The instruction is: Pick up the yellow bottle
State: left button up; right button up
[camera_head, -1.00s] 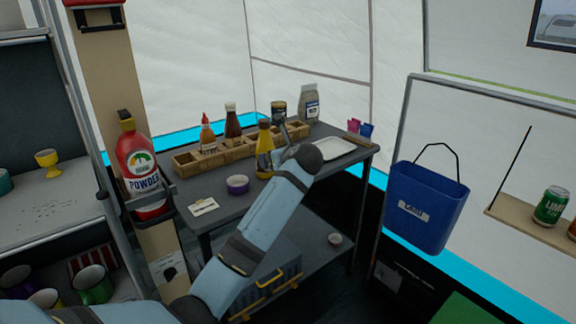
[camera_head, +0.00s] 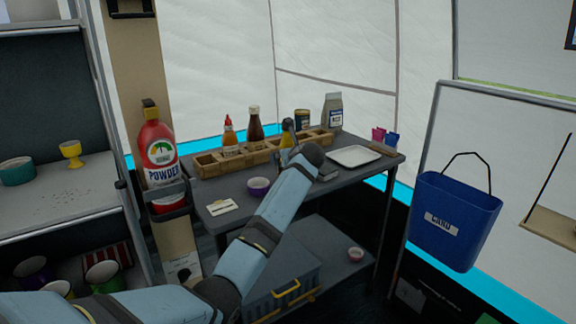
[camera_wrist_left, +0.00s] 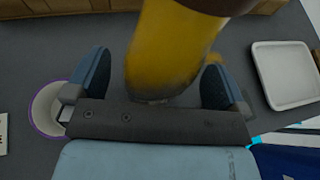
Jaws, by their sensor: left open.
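The yellow bottle (camera_head: 286,141) stands on the dark table, in front of the wooden crate, mostly hidden behind my left gripper and arm in the head view. In the left wrist view the yellow bottle (camera_wrist_left: 172,50) fills the top middle, with a dark brown part at the upper edge. My left gripper (camera_wrist_left: 158,82) is open, with one finger on each side of the bottle; its fingers show apart there. In the head view my left gripper (camera_head: 300,150) is at the bottle. My right gripper is not in view.
A wooden crate (camera_head: 208,163) with sauce bottles and jars stands behind. A purple-rimmed bowl (camera_head: 258,187) is left of the arm, a white tray (camera_head: 354,156) right. A red powder bottle (camera_head: 158,152) stands left of the table. A blue bin (camera_head: 452,220) hangs at right.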

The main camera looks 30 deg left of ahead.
pick_arm(q)
jog(key=shift+w+a+f, duration=0.15)
jog(key=shift+w+a, duration=0.1)
jog(key=shift+a, duration=0.15)
jog(key=c, duration=1.3)
